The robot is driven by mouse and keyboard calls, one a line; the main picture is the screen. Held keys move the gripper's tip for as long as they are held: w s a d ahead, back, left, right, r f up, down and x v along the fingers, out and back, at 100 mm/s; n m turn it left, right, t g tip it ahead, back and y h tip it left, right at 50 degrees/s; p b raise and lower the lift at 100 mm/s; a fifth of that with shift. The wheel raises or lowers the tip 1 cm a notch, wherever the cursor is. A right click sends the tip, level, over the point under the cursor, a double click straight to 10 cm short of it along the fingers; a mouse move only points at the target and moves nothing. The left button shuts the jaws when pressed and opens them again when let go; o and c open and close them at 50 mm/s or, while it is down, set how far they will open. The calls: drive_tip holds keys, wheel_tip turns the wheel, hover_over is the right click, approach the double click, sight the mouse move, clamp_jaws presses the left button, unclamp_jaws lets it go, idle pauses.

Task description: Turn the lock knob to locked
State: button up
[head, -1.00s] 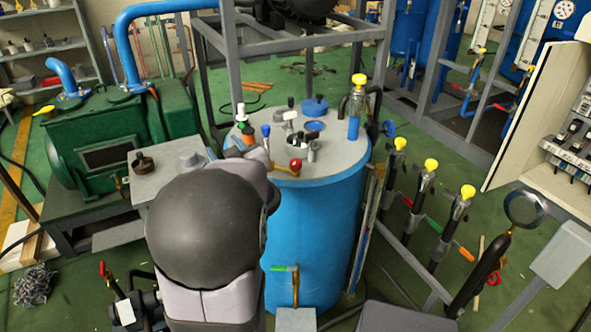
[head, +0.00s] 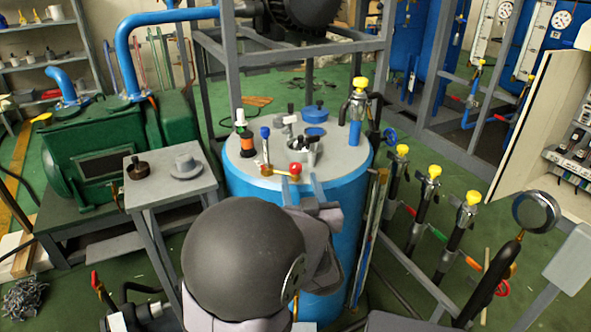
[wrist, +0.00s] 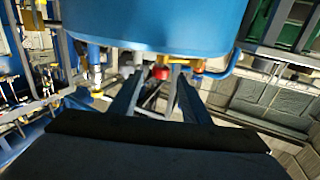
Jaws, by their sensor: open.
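The blue tank (head: 335,235) has a grey lid (head: 345,160) crowded with fittings. A red knob (head: 295,168) on a brass lever sits at the lid's front edge. I cannot tell for certain which fitting is the lock knob. My gripper (head: 303,182) is open at the tank's front rim, its two fingers just in front of the red knob. In the wrist view the fingers (wrist: 160,84) spread apart with nothing held. A red knob (wrist: 160,73) shows beyond and between their tips, under the blue tank wall (wrist: 150,25). My wrist hides part of the tank's front.
A small grey table (head: 145,190) with a dark knob-like piece (head: 138,167) stands left of the tank. Yellow-capped valves (head: 432,172) line the right side. A grey frame (head: 290,45) rises behind the tank.

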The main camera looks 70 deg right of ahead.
sight(296, 172)
drive_tip(key=shift+x, duration=3.4)
drive_tip(key=shift+w, duration=0.1)
drive_tip(key=c, duration=1)
